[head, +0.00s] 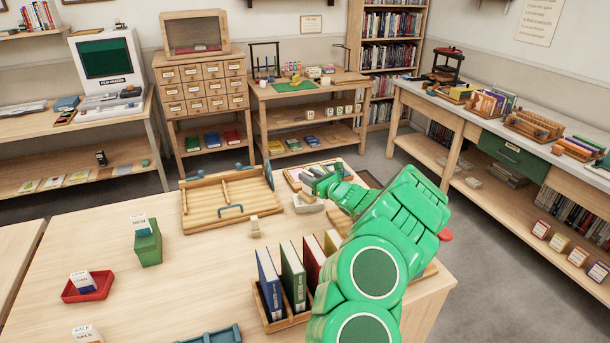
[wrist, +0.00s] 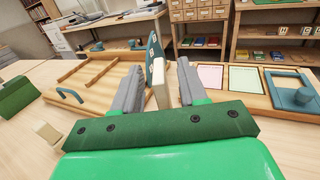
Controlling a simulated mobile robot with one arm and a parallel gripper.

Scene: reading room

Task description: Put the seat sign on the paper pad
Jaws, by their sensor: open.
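A thin upright blue panel with pale characters (wrist: 155,62), probably the seat sign, stands between my fingers in the wrist view, with a cream edge facing me. A blue panel (head: 269,173) also stands at the right end of a wooden tray in the head view. My gripper (head: 312,184) is open above the far side of the table; its grey fingers (wrist: 158,95) stand apart on both sides of the panel. Whether they touch it is unclear. A pinkish sheet or pad (wrist: 210,76) and a greenish one (wrist: 246,79) lie on a wooden board to the right; which is the paper pad is unclear.
The divided wooden tray (head: 215,212) with blue handles lies left of my gripper. A small cream block (head: 255,227) sits before it. Upright books (head: 268,282) in a rack, a green box (head: 148,246) and a red tray (head: 87,289) stand nearer. Bare tabletop lies between.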

